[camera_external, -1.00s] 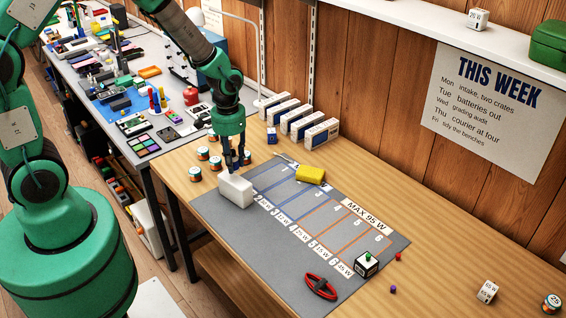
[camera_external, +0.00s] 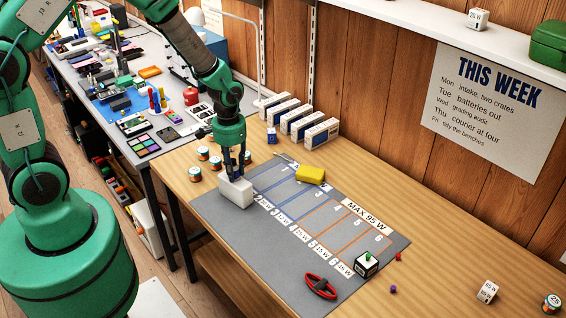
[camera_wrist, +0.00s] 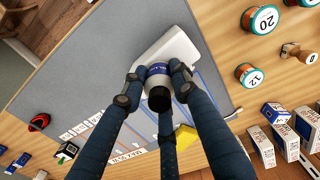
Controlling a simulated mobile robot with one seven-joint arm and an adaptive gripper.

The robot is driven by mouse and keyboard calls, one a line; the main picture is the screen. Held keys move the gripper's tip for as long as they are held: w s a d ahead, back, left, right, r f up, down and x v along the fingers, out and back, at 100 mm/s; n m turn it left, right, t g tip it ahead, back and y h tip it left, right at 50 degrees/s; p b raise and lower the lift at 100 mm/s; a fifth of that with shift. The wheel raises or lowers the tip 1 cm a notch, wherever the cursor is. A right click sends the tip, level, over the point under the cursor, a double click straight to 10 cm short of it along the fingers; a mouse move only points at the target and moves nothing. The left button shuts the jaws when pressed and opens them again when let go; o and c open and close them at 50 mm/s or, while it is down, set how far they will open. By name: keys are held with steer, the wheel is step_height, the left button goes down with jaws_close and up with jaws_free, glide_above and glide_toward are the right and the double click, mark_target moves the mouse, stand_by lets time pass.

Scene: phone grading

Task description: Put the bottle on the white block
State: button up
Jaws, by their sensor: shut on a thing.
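The white block (camera_external: 236,192) lies at the left end of the grey mat; in the wrist view the block (camera_wrist: 182,48) shows behind the bottle. My gripper (camera_external: 235,177) is right over the block in the external view. In the wrist view my gripper (camera_wrist: 156,88) is shut on the bottle (camera_wrist: 159,74), which has a blue label band and a dark cap facing the camera. The bottle is mostly hidden by the fingers in the external view. I cannot tell whether its base touches the block.
Several orange-and-teal spools (camera_external: 196,174) stand left of the gripper. White boxes (camera_external: 321,134) line the wall.

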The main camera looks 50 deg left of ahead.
mark_target(232, 160)
steer(key=shift+f, duration=0.1)
steer(key=o, duration=1.1)
step_height(232, 160, up, 12)
steer(key=shift+r+p, duration=0.15)
steer(key=shift+p, duration=0.75)
